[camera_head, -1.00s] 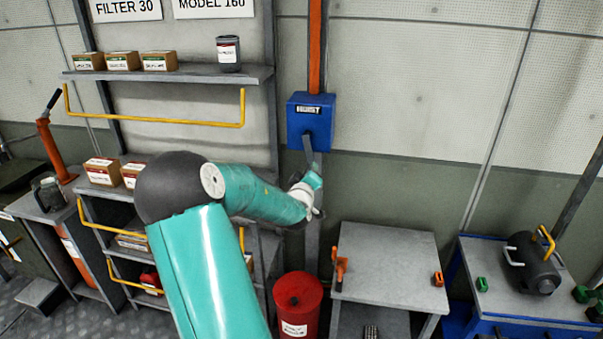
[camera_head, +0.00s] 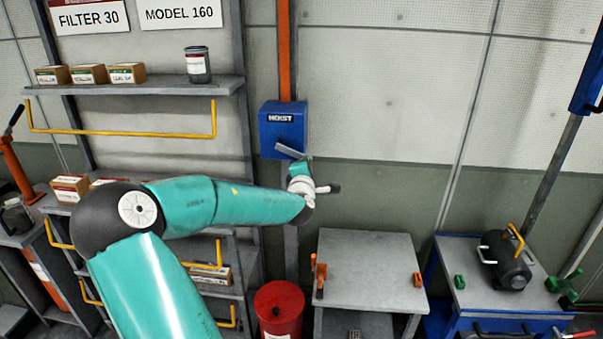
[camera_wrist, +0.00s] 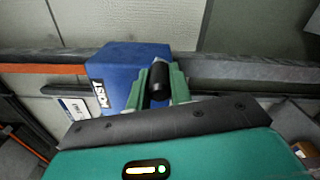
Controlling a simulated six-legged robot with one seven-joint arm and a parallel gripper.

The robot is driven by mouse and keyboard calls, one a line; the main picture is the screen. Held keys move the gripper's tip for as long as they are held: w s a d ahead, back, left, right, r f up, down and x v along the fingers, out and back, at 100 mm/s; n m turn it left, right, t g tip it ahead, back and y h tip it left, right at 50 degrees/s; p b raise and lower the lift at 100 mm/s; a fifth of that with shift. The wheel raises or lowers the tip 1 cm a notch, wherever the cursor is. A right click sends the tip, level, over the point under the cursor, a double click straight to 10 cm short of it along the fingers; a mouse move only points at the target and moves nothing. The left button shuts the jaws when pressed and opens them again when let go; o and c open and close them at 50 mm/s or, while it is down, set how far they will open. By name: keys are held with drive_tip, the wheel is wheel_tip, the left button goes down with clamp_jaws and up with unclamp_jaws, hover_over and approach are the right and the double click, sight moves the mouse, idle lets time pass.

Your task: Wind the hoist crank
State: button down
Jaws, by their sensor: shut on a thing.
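The blue hoist box (camera_head: 283,128) is fixed on the wall below an orange upright, with a HOIST label on its front. Its grey crank arm (camera_head: 288,150) slants down to the right at the box's lower edge. My gripper (camera_head: 300,168) is at the crank's outer end, just below the box. In the wrist view, the green fingers of my gripper (camera_wrist: 157,88) are shut around the crank's black handle (camera_wrist: 157,74), with the blue box (camera_wrist: 112,72) right behind. In the head view the handle is mostly hidden by my gripper.
Below stand a red drum (camera_head: 279,306) and a grey table (camera_head: 368,258) with orange items. Shelves (camera_head: 135,87) with boxes and yellow rails are on the left. A blue bench (camera_head: 490,300) with a black cylinder (camera_head: 507,262) is on the right. The wall right of the hoist is bare.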

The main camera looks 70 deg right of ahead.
drive_tip(key=r+n, duration=0.1)
drive_tip(key=s+r+n, duration=0.1)
drive_tip(key=n, duration=0.1)
drive_tip(key=shift+d+r, duration=0.1)
drive_tip(key=shift+r, duration=0.25)
drive_tip(key=shift+r+n, duration=0.75)
drive_tip(key=shift+n, duration=0.15)
drive_tip(key=shift+r, duration=0.1)
drive_tip(key=c, duration=1.3)
unclamp_jaws()
drive_tip(key=shift+o, duration=0.2)
drive_tip(key=shift+w, duration=0.1)
drive_tip(key=shift+a, duration=0.6)
drive_tip(key=s+a, duration=0.2)
drive_tip(key=a, duration=1)
drive_tip(key=shift+a, duration=0.25)
drive_tip(key=shift+s, duration=0.1)
